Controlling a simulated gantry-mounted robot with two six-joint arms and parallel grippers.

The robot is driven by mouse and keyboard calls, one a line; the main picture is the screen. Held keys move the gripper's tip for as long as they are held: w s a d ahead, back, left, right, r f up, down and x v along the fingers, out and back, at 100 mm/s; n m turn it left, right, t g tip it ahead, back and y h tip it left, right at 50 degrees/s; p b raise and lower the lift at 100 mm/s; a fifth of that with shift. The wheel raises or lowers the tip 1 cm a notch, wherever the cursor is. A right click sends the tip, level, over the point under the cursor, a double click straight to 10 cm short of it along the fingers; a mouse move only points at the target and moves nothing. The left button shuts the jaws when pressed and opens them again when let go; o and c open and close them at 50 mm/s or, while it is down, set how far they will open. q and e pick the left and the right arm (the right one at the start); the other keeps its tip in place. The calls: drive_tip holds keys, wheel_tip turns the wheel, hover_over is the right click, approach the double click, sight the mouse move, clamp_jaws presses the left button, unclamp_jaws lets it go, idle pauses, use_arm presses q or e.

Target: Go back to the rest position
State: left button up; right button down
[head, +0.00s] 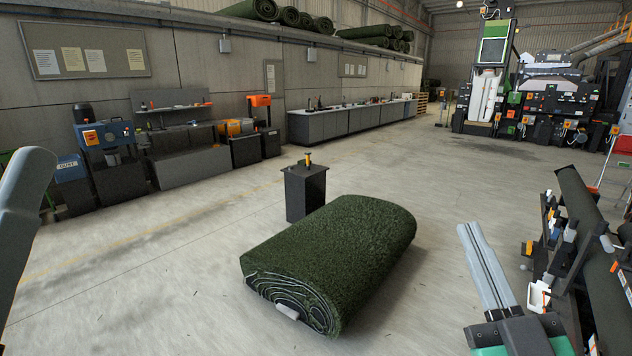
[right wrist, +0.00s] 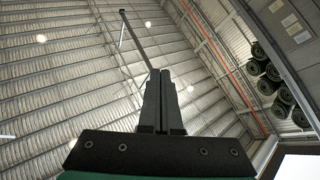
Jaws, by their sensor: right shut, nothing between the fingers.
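My right gripper (head: 480,240) is at the lower right of the head view, raised in front of the floor. Its two fingers lie together, shut with nothing between them. In the right wrist view the fingers (right wrist: 161,100) point up toward the metal roof, side by side. Part of my left arm (head: 22,210) shows at the left edge of the head view; its gripper is out of the picture.
A green turf roll (head: 335,250) lies on the floor at the centre. A dark pedestal (head: 305,190) with a yellow-handled tool stands behind it. A rack (head: 590,270) of tools is close at right. Workbenches (head: 345,122) line the left wall. Open floor lies between.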

drive_tip(key=s+a+r+m+t, duration=0.1)
drive_tip(key=s+r+m+t, duration=0.25)
drive_tip(key=s+r, duration=1.1)
wheel_tip(320, 180, up, 38)
drive_tip(key=w+p, duration=0.2)
drive_tip(key=p, duration=3.7)
wheel_tip(320, 180, down, 23)
drive_tip(key=b, duration=2.3)
drive_tip(key=shift+a+f+m, duration=0.2)
drive_tip(key=shift+m, duration=0.15)
